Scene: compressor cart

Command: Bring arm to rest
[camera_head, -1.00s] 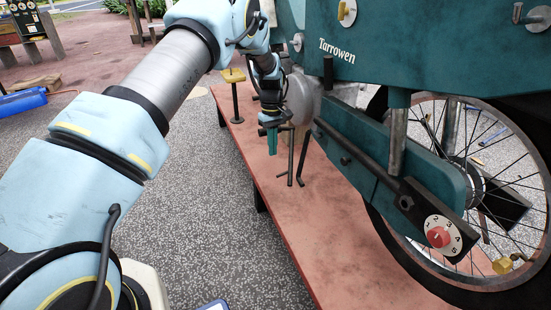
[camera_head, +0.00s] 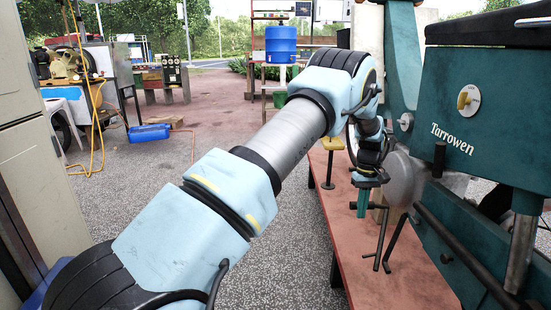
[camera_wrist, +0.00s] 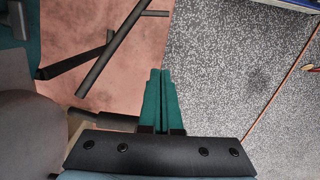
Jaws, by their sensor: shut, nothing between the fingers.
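My gripper (camera_head: 362,204) is shut and empty, its green fingers pointing down above the red bench (camera_head: 420,278). In the wrist view my gripper (camera_wrist: 162,100) shows its two green fingers side by side, over the line where the bench (camera_wrist: 150,60) meets the speckled ground. My pale blue arm reaches across the middle of the head view. The green compressor cart, lettered Tarrowen (camera_head: 452,140), stands to the right of my gripper.
Black bent rods (camera_head: 382,245) stand on the bench close to my gripper; dark bars (camera_wrist: 110,60) also show beside the fingers. A yellow-topped post (camera_head: 329,146) stands farther back. Open speckled ground (camera_head: 150,200) lies left. A blue box (camera_head: 149,132) lies behind.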

